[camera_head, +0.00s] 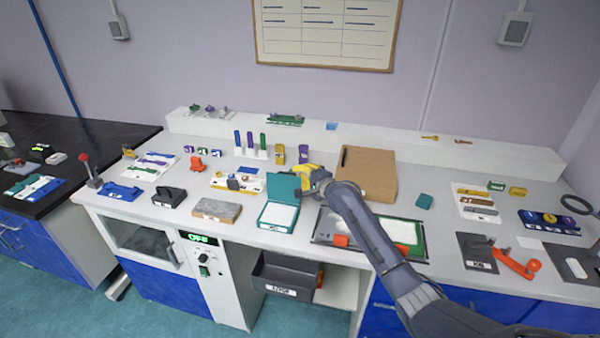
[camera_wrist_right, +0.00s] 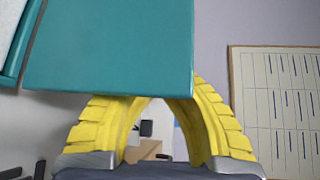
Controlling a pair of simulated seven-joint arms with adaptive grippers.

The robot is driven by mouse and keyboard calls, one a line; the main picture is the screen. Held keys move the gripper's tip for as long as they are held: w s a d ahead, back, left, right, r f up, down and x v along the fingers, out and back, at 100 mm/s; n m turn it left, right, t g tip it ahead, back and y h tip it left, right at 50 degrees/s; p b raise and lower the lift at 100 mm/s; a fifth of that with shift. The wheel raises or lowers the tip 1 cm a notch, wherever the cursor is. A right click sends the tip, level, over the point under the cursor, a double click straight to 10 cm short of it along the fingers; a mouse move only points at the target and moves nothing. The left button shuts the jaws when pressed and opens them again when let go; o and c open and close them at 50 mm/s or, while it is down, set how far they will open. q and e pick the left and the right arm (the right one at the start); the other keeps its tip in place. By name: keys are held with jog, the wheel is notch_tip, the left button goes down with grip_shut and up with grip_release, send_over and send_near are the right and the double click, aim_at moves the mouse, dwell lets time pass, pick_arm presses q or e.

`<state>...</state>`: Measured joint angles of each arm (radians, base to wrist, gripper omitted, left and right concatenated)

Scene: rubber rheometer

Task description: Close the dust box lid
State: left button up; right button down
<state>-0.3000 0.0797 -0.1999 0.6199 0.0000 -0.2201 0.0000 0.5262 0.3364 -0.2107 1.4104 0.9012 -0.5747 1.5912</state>
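The dust box (camera_head: 277,218) is a teal tray with a white inside, near the front of the bench. Its teal lid (camera_head: 283,187) stands raised at the back of the box, so the box is open. My right gripper (camera_head: 311,178), with yellow fingers, is at the right side of the raised lid. In the right wrist view the lid (camera_wrist_right: 115,50) fills the upper left and covers the fingertips. The yellow fingers (camera_wrist_right: 158,100) arch together and look shut; I see nothing held between them. Whether they touch the lid is unclear. My left gripper is out of view.
A brown cardboard box (camera_head: 372,172) stands behind my right arm. A dark-framed board (camera_head: 408,232) with a white-and-green pad lies right of the dust box, and a grey slab (camera_head: 217,210) lies left.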

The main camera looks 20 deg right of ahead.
jog(key=shift+s, duration=0.1)
dwell(0.4)
jog(key=shift+s+a+r+n+t, duration=0.15)
jog(key=shift+s+r+n+t, duration=0.05)
jog(key=shift+r+n+t, duration=0.1)
